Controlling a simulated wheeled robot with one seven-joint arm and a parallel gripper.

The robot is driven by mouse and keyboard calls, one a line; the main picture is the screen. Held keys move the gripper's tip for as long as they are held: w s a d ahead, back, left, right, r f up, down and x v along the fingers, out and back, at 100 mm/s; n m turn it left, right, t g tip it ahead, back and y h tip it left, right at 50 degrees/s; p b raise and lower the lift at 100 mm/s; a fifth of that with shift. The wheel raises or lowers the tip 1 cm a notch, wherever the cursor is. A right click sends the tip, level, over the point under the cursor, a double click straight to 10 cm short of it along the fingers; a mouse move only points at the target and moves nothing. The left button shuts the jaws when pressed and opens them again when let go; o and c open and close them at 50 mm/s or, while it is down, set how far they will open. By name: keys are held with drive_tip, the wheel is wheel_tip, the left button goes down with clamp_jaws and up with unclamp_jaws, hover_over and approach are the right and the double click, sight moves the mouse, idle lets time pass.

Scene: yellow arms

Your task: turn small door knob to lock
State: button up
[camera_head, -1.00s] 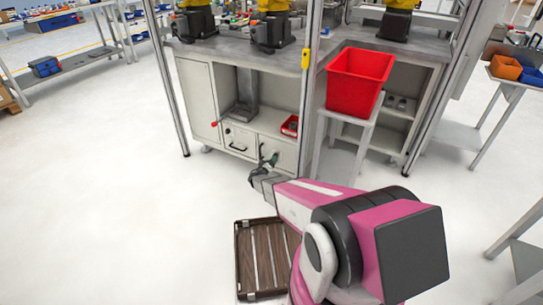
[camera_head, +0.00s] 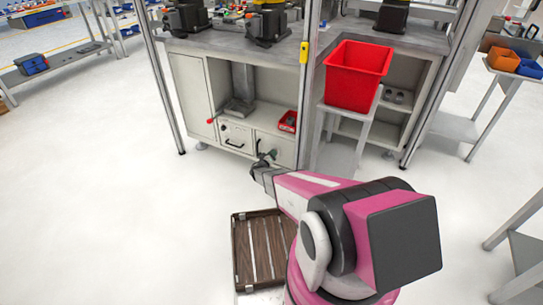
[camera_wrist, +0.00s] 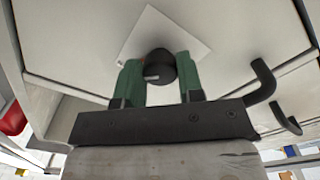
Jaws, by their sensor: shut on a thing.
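A small black round knob (camera_wrist: 160,67) sits on a white diamond-shaped plate (camera_wrist: 190,38) on the pale cabinet front in the wrist view. My gripper (camera_wrist: 158,72) has its two green fingers on either side of the knob, closed on it. A light mark shows on the knob's face. In the head view my gripper (camera_head: 268,156) reaches the lower right door of the cabinet (camera_head: 205,146) under the workbench. The knob is mostly hidden there behind my gripper.
A curved black handle (camera_wrist: 262,82) is close to the right of my gripper in the wrist view. A red bin (camera_head: 357,75) stands on a small stand to the right. A brown slatted pallet (camera_head: 242,255) is beside my arm. The floor at left is clear.

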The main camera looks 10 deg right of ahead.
drive_tip(key=shift+a+n, duration=0.1)
drive_tip(key=shift+n, duration=8.9)
drive_tip(key=o, duration=0.9)
